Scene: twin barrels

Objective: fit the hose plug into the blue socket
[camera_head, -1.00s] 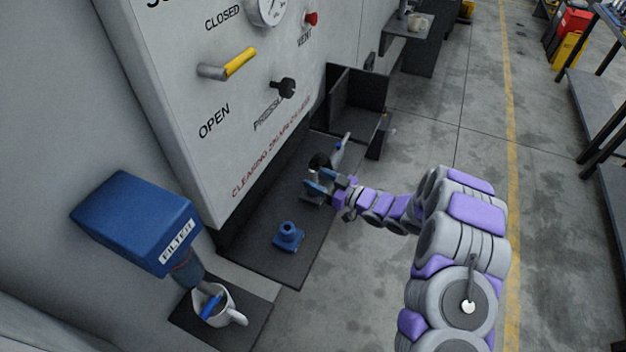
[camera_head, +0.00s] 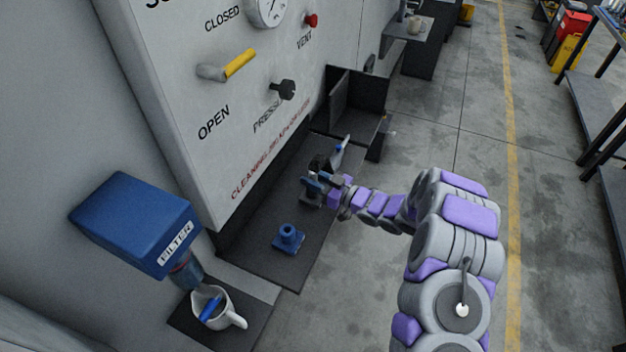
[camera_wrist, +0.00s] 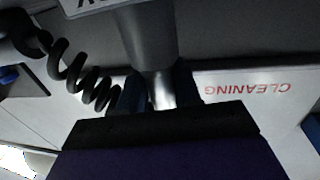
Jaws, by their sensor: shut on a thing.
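The blue socket (camera_head: 288,236) stands upright on the dark shelf below the panel, near its front end. My gripper (camera_head: 313,187) is above the shelf, farther back than the socket and apart from it. In the wrist view the blue fingers of my gripper (camera_wrist: 159,93) are shut on the hose plug (camera_wrist: 148,35), a grey cylinder with a shiny metal section between the fingers. A black coiled hose (camera_wrist: 72,68) shows beside it. In the head view the plug is small, dark and partly hidden by the gripper.
The panel (camera_head: 215,120) with a yellow-handled lever (camera_head: 240,64) and a black knob (camera_head: 286,88) rises beside the shelf (camera_head: 262,260). A black bin (camera_head: 360,92) stands behind.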

